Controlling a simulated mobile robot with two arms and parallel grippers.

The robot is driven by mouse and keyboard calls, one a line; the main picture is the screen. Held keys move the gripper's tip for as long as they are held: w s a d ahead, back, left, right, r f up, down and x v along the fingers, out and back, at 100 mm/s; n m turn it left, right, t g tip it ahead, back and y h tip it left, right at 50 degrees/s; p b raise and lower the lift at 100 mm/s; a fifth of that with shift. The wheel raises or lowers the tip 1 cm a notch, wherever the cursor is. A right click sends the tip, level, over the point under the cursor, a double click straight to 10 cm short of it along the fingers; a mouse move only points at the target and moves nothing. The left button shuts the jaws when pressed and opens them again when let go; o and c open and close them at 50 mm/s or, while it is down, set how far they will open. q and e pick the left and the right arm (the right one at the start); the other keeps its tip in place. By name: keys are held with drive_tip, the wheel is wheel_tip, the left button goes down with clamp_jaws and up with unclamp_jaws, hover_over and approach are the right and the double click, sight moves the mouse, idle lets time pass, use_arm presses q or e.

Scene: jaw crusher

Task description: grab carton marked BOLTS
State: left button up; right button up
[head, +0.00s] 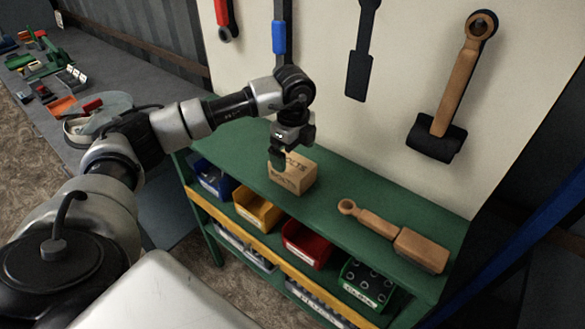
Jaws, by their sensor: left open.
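The carton marked BOLTS (295,177) is a small tan box on the green shelf top, towards its left part. The end of its lettering shows on its upper part; my gripper covers the rest. My left gripper (277,160) points down at the carton's left upper edge, with its fingers in front of it. It is open, and I cannot tell whether the fingers touch the carton. My right gripper is not in view.
A wooden-handled mallet (395,235) lies on the green shelf top (345,188) to the right. Blue (213,178), yellow (257,208), red (306,243) and green (367,284) bins sit below. Tools hang on the white panel behind. A grey bench (110,75) stands left.

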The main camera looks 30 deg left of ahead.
sight(293, 162)
use_arm(q)
wheel_tip(293, 162, down, 6)
drive_tip(key=p, duration=0.2)
drive_tip(key=shift+a+r+p, duration=0.1)
drive_tip(key=shift+r+p, duration=0.1)
drive_tip(key=shift+p, duration=0.1)
drive_tip(key=shift+f, duration=0.2)
drive_tip(key=c, duration=1.1)
drive_tip(key=shift+c, duration=0.8)
drive_tip(key=shift+r, duration=0.1)
